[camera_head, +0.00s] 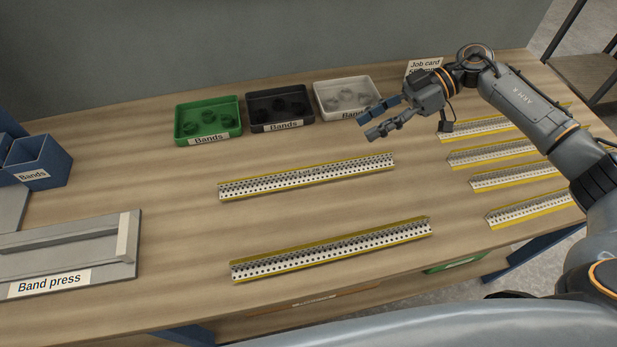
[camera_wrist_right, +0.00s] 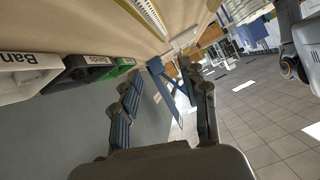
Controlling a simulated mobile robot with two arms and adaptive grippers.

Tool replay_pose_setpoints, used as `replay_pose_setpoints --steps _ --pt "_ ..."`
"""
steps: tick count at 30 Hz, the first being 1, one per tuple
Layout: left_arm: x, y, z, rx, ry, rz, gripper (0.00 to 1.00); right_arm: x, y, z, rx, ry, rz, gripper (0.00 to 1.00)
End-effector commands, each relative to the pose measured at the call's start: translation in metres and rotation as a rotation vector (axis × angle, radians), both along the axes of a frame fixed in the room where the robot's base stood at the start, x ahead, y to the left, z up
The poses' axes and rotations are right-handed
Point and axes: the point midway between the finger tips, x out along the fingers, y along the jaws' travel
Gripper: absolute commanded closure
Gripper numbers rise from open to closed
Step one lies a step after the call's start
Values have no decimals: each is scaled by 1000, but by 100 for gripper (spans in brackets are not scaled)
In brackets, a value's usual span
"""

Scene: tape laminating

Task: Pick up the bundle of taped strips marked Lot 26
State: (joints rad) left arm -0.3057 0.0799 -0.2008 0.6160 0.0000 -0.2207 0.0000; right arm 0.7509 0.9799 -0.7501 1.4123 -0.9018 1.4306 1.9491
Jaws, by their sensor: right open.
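Two long perforated strips with yellow edges lie apart in the middle of the table: an upper one (camera_head: 308,177) and a lower one (camera_head: 332,250). A similar strip shows in the right wrist view (camera_wrist_right: 150,14). My right gripper (camera_head: 366,124) is open and empty, above the table in front of the white tray, beyond the upper strip's right end. Its open fingers also show in the wrist view (camera_wrist_right: 164,102). My left gripper is out of view.
Green (camera_head: 208,119), black (camera_head: 280,107) and white (camera_head: 347,97) trays of bands stand along the back. Several shorter yellow-edged strips (camera_head: 500,153) lie at right, partly behind my arm. A job card (camera_head: 424,66) stands behind. A band press (camera_head: 70,262) and blue bin (camera_head: 38,160) are left.

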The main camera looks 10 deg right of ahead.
Motion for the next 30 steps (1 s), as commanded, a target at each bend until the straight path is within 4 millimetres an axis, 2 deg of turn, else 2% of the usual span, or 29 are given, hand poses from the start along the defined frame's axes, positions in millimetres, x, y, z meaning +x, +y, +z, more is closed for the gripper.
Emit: replay_pose_setpoints --steps 1,6,10,18,26,30 --pt "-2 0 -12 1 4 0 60 0 0 -12 0 0 0 56" --pt "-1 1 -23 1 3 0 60 0 1 -24 0 0 0 56" --pt "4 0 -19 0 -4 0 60 -1 14 -29 2 1 2 56" --pt "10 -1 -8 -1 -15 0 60 -5 61 -51 3 1 3 56" --pt "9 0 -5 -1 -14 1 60 -6 79 -62 1 1 0 56" --pt "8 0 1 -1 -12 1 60 -5 95 -73 4 3 2 56"
